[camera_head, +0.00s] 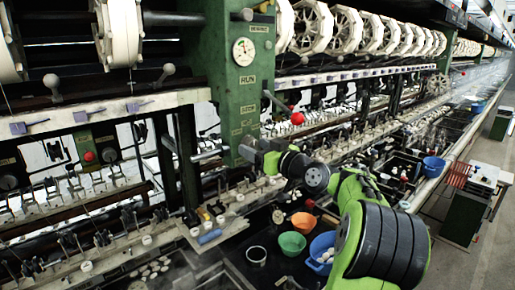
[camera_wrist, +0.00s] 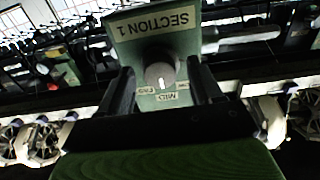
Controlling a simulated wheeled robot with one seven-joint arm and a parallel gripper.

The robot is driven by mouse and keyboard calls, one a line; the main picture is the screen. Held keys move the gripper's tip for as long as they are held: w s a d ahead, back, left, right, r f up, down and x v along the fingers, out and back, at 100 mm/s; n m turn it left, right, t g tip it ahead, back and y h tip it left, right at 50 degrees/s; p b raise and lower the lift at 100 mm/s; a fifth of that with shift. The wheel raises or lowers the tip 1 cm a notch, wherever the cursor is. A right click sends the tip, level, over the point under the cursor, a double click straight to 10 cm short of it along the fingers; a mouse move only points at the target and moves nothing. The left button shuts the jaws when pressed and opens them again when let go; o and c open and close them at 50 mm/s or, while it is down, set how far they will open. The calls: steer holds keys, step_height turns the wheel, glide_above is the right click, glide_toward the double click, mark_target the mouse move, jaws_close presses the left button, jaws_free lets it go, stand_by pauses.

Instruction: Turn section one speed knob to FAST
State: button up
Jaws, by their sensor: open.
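The speed knob (camera_wrist: 160,74) is a dark round knob on a green panel (camera_wrist: 125,28) marked SECTION 1, which appears upside down in the wrist view. The knob's white pointer line points down in the picture, toward the middle of three small labels. The label at lower left appears to be FAST; the others are hard to read. My gripper (camera_wrist: 163,88) is open, with one dark finger on each side of the knob. I cannot tell whether either finger touches it. In the head view my gripper (camera_head: 268,158) is beside the green post (camera_head: 232,70), and the knob cannot be made out.
A red ball-ended lever (camera_head: 297,118) is just above my gripper. A pressure gauge (camera_head: 244,51) is higher on the post. Below are wet basins with green (camera_head: 292,243), orange (camera_head: 304,222) and blue (camera_head: 322,251) bowls. A walkway (camera_head: 475,265) lies at right.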

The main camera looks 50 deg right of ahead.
steer(key=c, duration=1.1)
steer(key=shift+o, duration=0.2)
steer(key=m+p, duration=0.1)
steer(key=m, duration=0.3)
steer(key=shift+r+p, duration=0.1)
steer(key=shift+p, duration=0.2)
steer(key=shift+a+m+p, duration=0.1)
steer(key=shift+m+p, duration=0.95)
steer(key=shift+m, duration=1.45)
steer(key=o, duration=1.1)
steer(key=shift+c, duration=0.2)
steer(key=shift+s, duration=0.1)
